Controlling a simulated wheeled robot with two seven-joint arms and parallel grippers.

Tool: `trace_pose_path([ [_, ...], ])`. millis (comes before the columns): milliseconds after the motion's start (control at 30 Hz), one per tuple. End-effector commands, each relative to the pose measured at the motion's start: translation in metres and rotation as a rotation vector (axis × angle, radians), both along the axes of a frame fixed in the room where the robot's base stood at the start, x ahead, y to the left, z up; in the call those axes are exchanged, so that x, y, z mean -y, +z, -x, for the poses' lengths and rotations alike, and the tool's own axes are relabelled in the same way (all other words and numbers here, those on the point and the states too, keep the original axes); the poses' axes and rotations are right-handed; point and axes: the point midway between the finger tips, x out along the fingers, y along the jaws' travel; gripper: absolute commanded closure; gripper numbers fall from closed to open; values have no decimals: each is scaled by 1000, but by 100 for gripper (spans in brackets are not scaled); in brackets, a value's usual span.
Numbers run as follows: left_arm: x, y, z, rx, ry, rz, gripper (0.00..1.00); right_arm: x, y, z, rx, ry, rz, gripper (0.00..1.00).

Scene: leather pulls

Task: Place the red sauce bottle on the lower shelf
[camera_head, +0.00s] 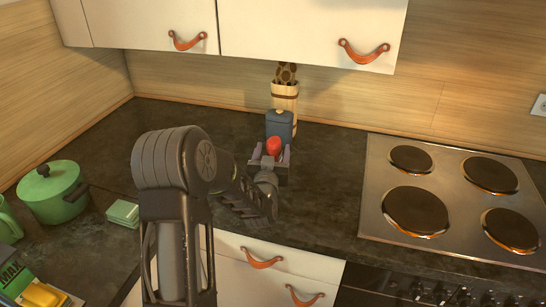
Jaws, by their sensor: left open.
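A small red rounded shape (273,145), likely the top of the red sauce bottle, shows on the dark counter near the back wall. My left gripper (270,158) is open, with its fingers on either side of the red shape; whether they touch it cannot be told. The lower part of the bottle is hidden by my gripper and wrist. My right gripper is out of view. No open shelf is in view.
A blue-grey container (280,124) and a light utensil holder (285,98) stand just behind the red shape. A hob (452,193) is at the right. A green pot (53,192) and green box (123,212) are at the left. White cabinets (290,20) with leather pulls hang above.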

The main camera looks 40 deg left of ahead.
Motion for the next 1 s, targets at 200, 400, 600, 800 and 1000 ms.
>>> trace_pose_path([
  [200,0,0,0,0,0,0,35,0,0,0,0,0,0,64],
  [400,0,0,0,0,0,0,52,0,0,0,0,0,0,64],
  [600,0,0,0,0,0,0,68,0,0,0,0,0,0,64],
  [800,0,1,0,2,0,-1,72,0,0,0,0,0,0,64],
  [1000,0,8,0,4,1,-1,72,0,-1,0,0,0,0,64],
])
